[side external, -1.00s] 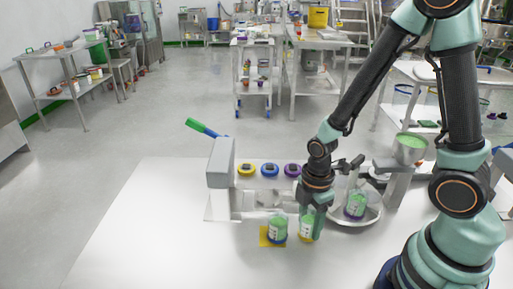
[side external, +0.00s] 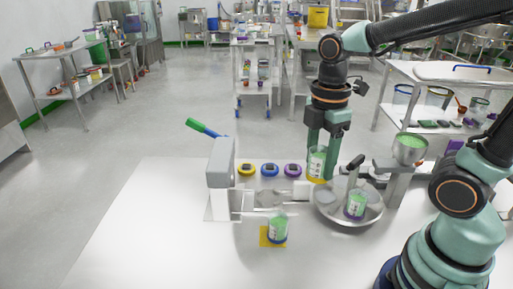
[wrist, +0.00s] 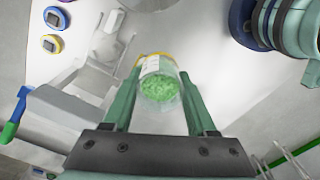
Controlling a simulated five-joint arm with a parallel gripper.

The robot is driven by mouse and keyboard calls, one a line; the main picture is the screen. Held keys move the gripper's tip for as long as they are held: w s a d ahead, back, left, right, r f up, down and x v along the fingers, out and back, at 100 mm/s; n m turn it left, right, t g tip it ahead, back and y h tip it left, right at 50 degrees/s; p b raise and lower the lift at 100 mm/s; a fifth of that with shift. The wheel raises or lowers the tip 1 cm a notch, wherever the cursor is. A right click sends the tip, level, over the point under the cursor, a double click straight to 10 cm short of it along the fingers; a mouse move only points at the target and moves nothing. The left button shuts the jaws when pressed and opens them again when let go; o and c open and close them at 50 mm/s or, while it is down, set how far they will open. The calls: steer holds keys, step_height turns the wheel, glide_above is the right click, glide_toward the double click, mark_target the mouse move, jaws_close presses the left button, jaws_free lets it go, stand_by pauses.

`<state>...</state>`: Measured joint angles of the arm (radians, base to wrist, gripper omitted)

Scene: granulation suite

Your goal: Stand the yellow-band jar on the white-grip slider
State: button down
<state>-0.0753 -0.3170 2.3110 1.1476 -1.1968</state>
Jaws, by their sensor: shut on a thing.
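My gripper (side external: 320,152) is shut on the yellow-band jar (side external: 317,164), a clear jar with green contents and a white label. The white-grip slider appears to be the pale plate with a white block (side external: 302,189) beside the grey post. It also shows in the wrist view (wrist: 113,21), left of the jar and apart from it.
A grey post (side external: 221,165), yellow, blue and purple discs, and a metal bowl (side external: 408,150) stand nearby. The front-left bench is clear.

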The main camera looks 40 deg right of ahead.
steer(key=shift+w+r, duration=0.1)
steer(key=shift+r, duration=0.3)
steer(key=shift+w+r, duration=0.1)
steer(key=shift+w, duration=0.05)
steer(key=w+f, duration=0.4)
steer(key=w, duration=0.4)
glide_above(268, 198)
step_height(268, 198, down, 7)
steer(key=shift+f, duration=2.5)
steer(key=shift+f, duration=0.9)
steer(key=shift+c, duration=0.6)
jaws_free()
steer(key=shift+o, duration=0.6)
steer(key=shift+s, duration=0.1)
